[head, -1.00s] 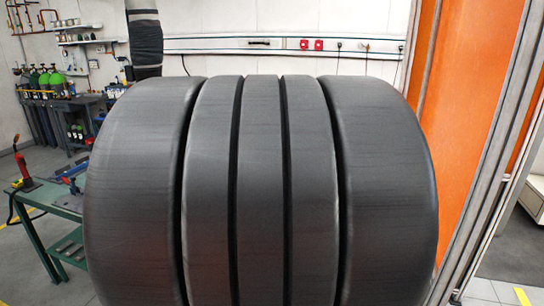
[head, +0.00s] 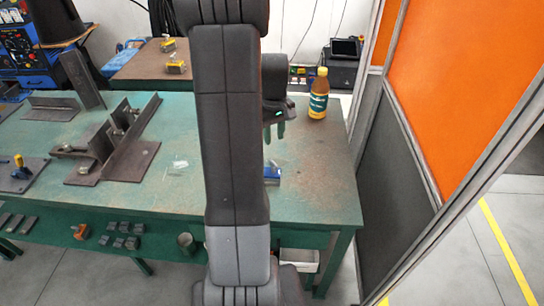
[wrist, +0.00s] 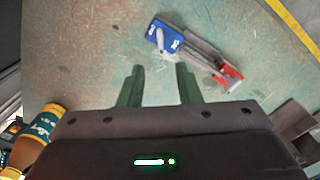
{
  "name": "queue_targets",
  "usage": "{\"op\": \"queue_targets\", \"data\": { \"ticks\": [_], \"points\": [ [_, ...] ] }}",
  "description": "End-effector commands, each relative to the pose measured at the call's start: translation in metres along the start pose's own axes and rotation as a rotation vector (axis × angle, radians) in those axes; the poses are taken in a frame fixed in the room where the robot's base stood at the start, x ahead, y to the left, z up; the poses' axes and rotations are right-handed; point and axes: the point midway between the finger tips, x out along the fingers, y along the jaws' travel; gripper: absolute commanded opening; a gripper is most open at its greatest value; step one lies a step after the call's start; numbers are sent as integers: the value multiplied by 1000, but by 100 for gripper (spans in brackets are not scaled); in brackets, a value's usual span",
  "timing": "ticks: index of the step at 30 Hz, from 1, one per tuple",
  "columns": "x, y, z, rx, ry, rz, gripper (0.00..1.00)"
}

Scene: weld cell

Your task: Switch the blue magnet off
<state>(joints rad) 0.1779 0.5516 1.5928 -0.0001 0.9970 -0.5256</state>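The blue magnet (wrist: 166,38) lies on the worn green table, beyond my fingertips in the wrist view. It has a blue block with white lettering at one end. A grey bar runs from it to a red part (wrist: 229,77). A small pale knob or lever shows beside the blue end; its setting is too small to tell. In the head view only a blue bit of it (head: 272,175) shows, the rest hidden behind my arm. My gripper (wrist: 160,76) is open and empty, its two green fingers apart from the magnet. In the head view it (head: 275,131) is partly hidden.
A bottle with a yellow cap (head: 318,95) stands right of my gripper. Steel angle pieces (head: 125,143) stand on the table's left half. A yellow-and-blue piece (head: 19,167) sits on a plate at far left. An orange-panelled partition (head: 465,90) borders the right side.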

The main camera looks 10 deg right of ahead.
Motion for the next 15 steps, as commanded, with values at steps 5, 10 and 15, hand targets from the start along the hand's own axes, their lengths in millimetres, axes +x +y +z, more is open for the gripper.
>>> {"op": "queue_targets", "data": {
  "ticks": [5,10,15],
  "points": [
    [38,-1,1,0,-5,-3,31],
    [70,-1,1,1,-5,-3,31],
    [94,-1,0,1,-3,-2,31]
  ]
}}
